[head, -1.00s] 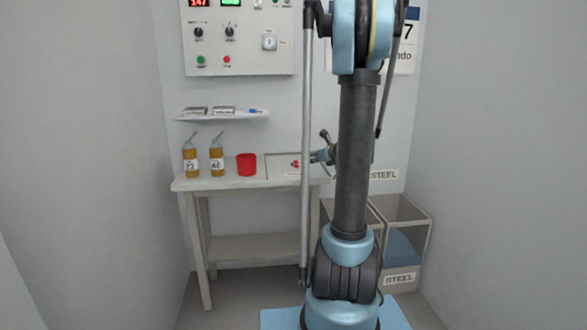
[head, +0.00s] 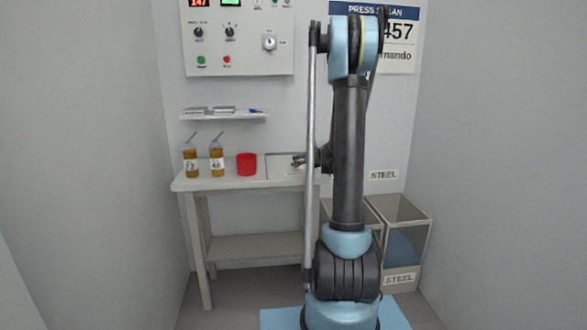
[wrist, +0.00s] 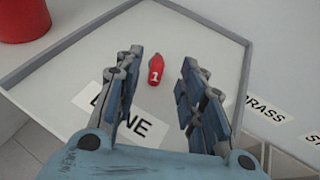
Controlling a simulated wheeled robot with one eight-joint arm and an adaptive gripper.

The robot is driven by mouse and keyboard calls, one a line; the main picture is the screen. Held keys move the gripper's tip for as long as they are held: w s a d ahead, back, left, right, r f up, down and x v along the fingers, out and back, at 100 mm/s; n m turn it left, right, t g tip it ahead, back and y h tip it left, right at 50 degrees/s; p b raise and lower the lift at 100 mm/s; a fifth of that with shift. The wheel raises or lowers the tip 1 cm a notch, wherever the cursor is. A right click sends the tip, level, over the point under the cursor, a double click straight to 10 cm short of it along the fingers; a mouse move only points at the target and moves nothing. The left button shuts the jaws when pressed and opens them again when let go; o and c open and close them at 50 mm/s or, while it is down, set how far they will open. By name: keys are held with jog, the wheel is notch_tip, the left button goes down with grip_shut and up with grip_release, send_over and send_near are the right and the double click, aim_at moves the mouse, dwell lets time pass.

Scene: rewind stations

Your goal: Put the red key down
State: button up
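The red key (wrist: 156,70), marked with a white 1, shows in the wrist view on the pale floor of a shallow grey-rimmed tray (wrist: 235,75). My gripper (wrist: 162,65) is open, with its two blue-padded fingers apart on either side of the key and a gap to each. I cannot tell how far above the tray floor the fingertips are. In the head view my gripper (head: 303,160) is low over the tray (head: 278,170) at the bench's right part, with a small spot of red beside it. My arm hides the tray's right side.
A red cup (head: 247,164) and two amber bottles (head: 190,160) stand on the bench (head: 225,182) left of the tray. A shelf (head: 225,115) and control panel (head: 240,40) are on the wall behind. Bins (head: 402,240) stand on the floor at right.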

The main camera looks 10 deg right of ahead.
jog(key=shift+x, duration=3.2)
jog(key=shift+a, duration=0.1)
grip_shut()
